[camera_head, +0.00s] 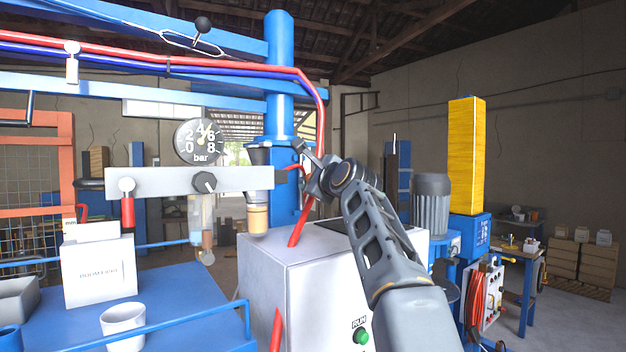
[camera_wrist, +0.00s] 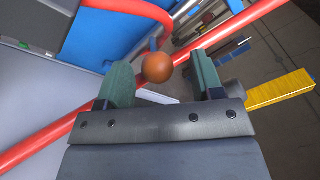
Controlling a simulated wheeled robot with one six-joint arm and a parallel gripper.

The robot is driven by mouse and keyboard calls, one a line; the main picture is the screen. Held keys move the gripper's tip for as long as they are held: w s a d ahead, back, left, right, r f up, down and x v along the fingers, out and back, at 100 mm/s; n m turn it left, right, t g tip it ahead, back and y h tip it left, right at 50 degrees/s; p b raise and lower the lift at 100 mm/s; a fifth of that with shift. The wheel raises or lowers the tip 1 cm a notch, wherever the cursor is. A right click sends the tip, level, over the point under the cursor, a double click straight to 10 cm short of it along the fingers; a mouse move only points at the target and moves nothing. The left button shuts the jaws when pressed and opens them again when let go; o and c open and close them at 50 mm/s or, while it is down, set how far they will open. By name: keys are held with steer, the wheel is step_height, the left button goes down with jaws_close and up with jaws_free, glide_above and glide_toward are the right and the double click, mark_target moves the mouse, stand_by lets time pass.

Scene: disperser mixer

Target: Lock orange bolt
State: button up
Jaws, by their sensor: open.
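A round orange-brown knob (camera_wrist: 157,68), which looks like the end of the orange bolt, shows between my gripper's two green fingers in the wrist view. It sits a little nearer the left finger, with visible gaps on both sides. How deep it lies between the fingers I cannot tell. My gripper (camera_head: 308,162) is open and holds nothing. In the head view it is at the blue column (camera_head: 279,80), above the grey cabinet (camera_head: 305,265). The bolt cannot be made out there, and its shaft is largely hidden in the wrist view.
A red hose (camera_head: 310,85) runs down the column and passes close behind my gripper. A grey panel with a pressure gauge (camera_head: 200,141) stands to the left. A blue table (camera_head: 180,300) with a white cup (camera_head: 123,325) is at the lower left.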

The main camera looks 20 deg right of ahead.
steer(key=s+b, duration=0.5)
steer(key=s, duration=0.8)
steer(key=shift+s+d, duration=0.15)
steer(key=shift+d, duration=0.3)
